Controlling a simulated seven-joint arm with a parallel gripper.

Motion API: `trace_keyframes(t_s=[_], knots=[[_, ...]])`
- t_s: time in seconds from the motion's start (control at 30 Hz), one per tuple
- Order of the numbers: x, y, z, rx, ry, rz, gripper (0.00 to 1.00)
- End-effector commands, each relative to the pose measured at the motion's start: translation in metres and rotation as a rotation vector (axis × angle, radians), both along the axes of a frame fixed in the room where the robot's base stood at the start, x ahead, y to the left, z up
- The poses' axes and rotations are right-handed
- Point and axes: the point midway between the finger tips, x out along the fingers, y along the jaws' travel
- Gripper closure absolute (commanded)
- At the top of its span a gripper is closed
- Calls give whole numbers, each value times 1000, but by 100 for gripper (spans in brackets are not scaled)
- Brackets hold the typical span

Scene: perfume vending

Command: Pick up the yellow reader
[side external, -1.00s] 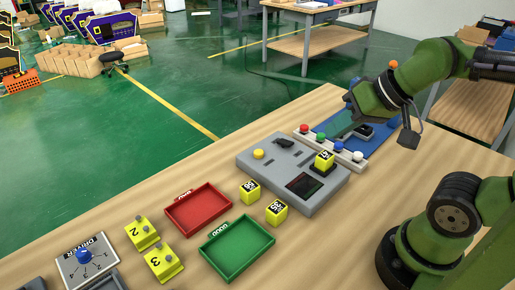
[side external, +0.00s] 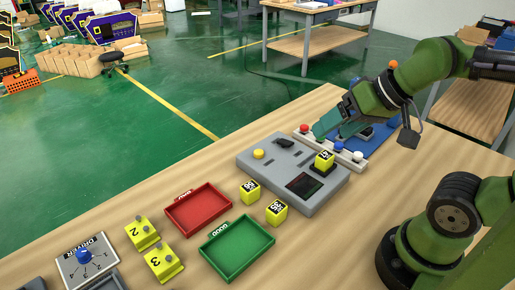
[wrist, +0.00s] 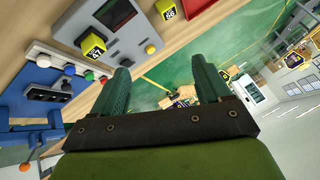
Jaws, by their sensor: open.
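No yellow object is clearly marked as a reader. One yellow cube (side external: 324,160) with a black-and-white label sits on the grey console (side external: 255,172); it also shows in the wrist view (wrist: 93,45). Two more labelled yellow cubes, one (side external: 250,191) and another (side external: 277,212), stand on the table in front of the console. Two yellow blocks with grey knobs, marked 2 (side external: 142,233) and 3 (side external: 163,262), lie farther left. My gripper (side external: 325,131) is open and empty, above the console's back right side. Its two teal fingers (wrist: 160,70) are apart in the wrist view.
A strip of coloured buttons (side external: 332,145) runs behind the console, by a blue fixture (side external: 372,143). A red tray (side external: 198,208), a green tray (side external: 237,248) and a driver dial box (side external: 86,262) occupy the front left.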

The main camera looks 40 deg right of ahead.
Motion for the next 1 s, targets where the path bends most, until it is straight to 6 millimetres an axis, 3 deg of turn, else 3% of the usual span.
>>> trace_keyframes(t_s=[0.27,0.47,0.6,0.7,0.83,1.0], knots=[[11,-13,-10,-2,61,-48,23],[43,-63,-22,-106,252,-27,23],[60,-102,-29,-202,391,91,23],[65,-120,-27,-259,457,202,23],[62,-122,-22,-300,473,301,23],[63,-121,-43,-304,478,327,23]])
